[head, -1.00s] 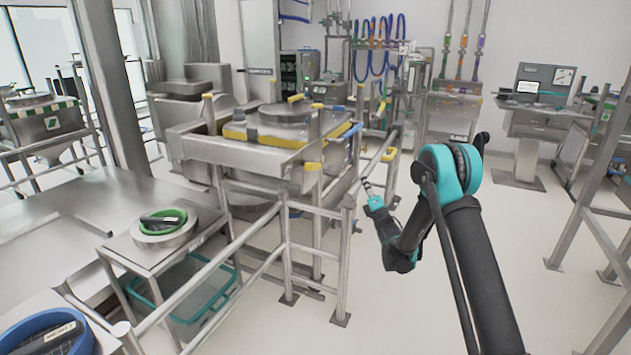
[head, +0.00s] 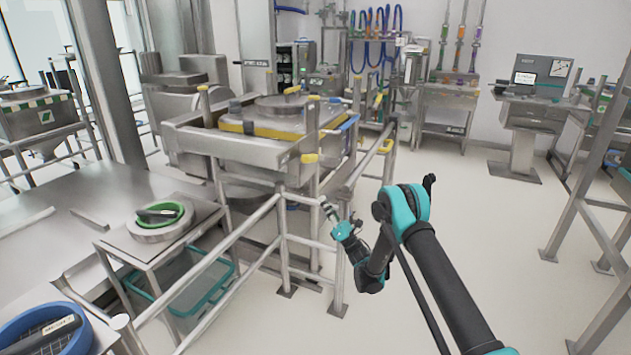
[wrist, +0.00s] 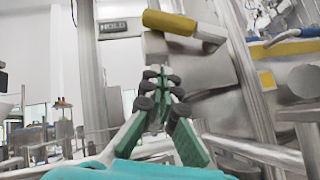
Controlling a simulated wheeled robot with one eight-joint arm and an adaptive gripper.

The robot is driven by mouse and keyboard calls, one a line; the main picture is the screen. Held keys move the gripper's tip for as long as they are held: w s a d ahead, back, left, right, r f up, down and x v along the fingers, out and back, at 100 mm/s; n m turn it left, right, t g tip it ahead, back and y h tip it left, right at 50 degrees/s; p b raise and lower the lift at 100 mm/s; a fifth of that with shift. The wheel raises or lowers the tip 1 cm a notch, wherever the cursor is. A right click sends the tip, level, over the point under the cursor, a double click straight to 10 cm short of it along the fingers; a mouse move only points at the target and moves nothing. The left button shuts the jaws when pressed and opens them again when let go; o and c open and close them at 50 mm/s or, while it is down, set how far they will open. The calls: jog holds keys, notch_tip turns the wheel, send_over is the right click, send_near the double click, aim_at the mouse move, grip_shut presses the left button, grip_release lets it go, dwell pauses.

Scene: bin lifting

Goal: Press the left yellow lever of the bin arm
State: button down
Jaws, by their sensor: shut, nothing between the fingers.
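The bin arm is a steel frame (head: 245,146) around the bin, left of centre in the head view. A yellow lever (head: 309,158) sticks out at its near right corner, and another yellow lever (head: 385,146) is further right. My gripper (head: 328,208) is below and slightly right of the nearer lever, apart from it. In the wrist view my gripper (wrist: 160,85) has its green-sided fingers together, with nothing between them. A yellow lever (wrist: 170,22) lies above the fingertips there, with no clear contact. I cannot tell for certain which lever is the left one.
Steel railings and posts (head: 283,235) stand close to the left of my arm. A side table holds a green-ringed container (head: 160,214), with a teal-rimmed tub (head: 205,290) below. The floor (head: 480,215) to the right of my arm is clear.

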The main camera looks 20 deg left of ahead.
jog(key=d+r+x, duration=0.1)
jog(key=d+x, duration=0.1)
jog(key=x, duration=1)
jog(key=shift+w+a+r, duration=0.25)
jog(key=shift+w+r, duration=0.1)
jog(key=shift+r, duration=0.25)
jog(key=w+r+m+t+h, duration=0.5)
jog(key=w+r+m+h, duration=0.3)
jog(key=r+m+h, duration=0.2)
jog(key=shift+w+d+r+m+h, duration=0.35)
jog(key=shift+r+m, duration=0.8)
jog(key=shift+m, duration=1.25)
jog(key=shift+s, duration=0.1)
